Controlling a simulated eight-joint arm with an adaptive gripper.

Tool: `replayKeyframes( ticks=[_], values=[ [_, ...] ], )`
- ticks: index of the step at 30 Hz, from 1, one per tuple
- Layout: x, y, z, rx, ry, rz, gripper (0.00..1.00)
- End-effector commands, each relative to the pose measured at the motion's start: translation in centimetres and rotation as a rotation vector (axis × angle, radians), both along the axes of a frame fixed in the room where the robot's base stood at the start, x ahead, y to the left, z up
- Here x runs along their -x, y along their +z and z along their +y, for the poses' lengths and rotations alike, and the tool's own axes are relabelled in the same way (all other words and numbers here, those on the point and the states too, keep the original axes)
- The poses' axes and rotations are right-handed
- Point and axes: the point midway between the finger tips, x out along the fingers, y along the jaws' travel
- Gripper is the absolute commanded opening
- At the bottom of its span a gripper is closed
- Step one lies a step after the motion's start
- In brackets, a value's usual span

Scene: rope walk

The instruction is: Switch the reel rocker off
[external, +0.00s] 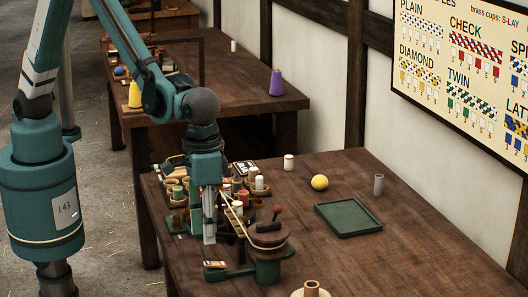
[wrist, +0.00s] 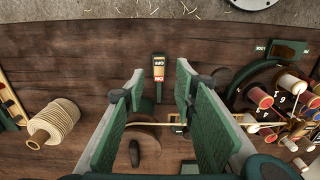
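The reel rocker (external: 215,264) is a small dark switch block near the left edge of the table. In the wrist view the rocker (wrist: 158,68) shows OFF and red ON markings, with ON at the end nearer me. I cannot tell which side is pressed. The brown reel (external: 268,240) stands on a green base to its right and is partly visible in the wrist view (wrist: 142,140). My gripper (external: 209,238) points down, above the table, left of the reel. In the wrist view its fingers (wrist: 161,85) are apart and empty, with the rocker just beyond their tips.
Several spools (wrist: 290,105) crowd one side; a cord runs from them to the reel. A cream-wound bobbin (wrist: 52,122) stands on the other side. A green tray (external: 348,218), yellow ball (external: 320,182) and grey cylinder (external: 378,184) are farther right. The front right tabletop is clear.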

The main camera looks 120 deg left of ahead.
Motion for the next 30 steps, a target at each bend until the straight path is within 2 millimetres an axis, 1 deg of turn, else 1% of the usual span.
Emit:
replayKeyframes(
  ticks=[3, 14, 19, 23, 30],
  values=[
    [-0.2, -0.4, -0.2, -0.001, 0.006, 0.005, 0.28],
    [-0.2, -0.5, -0.2, -0.001, 0.007, 0.006, 0.28],
    [-0.2, -0.9, -0.2, -0.001, 0.007, 0.006, 0.28],
    [-0.2, -1.8, -0.2, -0.001, 0.007, 0.006, 0.28],
    [-0.2, -4.4, -0.2, -0.001, 0.007, 0.006, 0.28]
  ],
)
